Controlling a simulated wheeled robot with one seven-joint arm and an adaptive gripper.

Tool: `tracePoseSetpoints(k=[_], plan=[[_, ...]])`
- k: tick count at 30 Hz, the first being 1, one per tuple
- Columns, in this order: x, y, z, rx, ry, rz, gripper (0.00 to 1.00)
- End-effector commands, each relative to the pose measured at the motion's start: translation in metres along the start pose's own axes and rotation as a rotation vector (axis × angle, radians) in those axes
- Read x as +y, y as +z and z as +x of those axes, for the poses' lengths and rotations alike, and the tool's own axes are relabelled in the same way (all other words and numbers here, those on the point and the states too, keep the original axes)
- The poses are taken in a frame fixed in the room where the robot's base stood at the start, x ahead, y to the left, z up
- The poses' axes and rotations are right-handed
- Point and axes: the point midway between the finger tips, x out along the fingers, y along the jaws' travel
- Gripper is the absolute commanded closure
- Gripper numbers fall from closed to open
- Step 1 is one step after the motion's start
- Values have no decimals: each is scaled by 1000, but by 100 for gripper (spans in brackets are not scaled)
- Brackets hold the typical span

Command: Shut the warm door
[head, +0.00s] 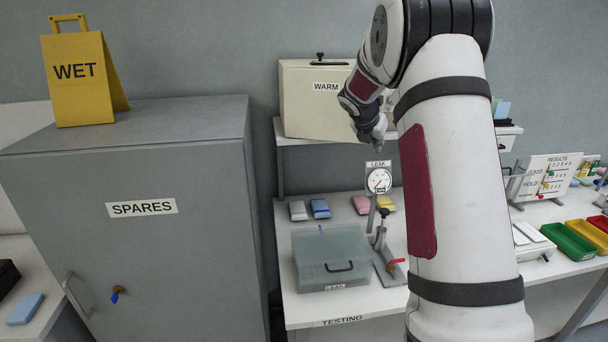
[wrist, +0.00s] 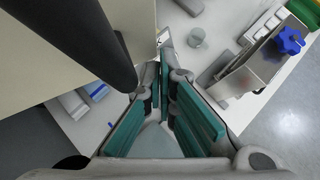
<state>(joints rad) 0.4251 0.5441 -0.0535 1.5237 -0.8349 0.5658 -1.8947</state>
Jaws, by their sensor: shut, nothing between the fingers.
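The warm box (head: 305,100) is a cream cabinet with a WARM label, on a raised shelf against the back wall. A black knob-like fitting (head: 319,56) sits on its top. My gripper (head: 375,142) is in front of the box's right part, pointing down, and hides some of it with my arm. I cannot tell how far the warm door stands open. In the wrist view, my shut, empty gripper (wrist: 163,80) is beside a cream panel (wrist: 50,65). A thick dark bar (wrist: 85,40) crosses close in front of that panel; whether the fingers touch it is unclear.
Below are the white testing bench (head: 305,308), a grey leak box (head: 322,270), a gauge (head: 379,181) and a stand with a red lever (head: 396,262). A grey spares cabinet (head: 150,260) stands at left, carrying a yellow WET sign (head: 80,85).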

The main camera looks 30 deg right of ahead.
Motion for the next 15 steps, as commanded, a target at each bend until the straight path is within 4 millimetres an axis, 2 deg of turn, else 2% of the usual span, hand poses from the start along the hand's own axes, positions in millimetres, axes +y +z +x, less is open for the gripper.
tracePoseSetpoints(k=[1, 6, 15], plan=[[-2, 9, 9, -1, 19, -14, 100], [11, 27, 28, -1, 73, -68, 100], [22, 44, 44, 0, 70, -69, 100]])
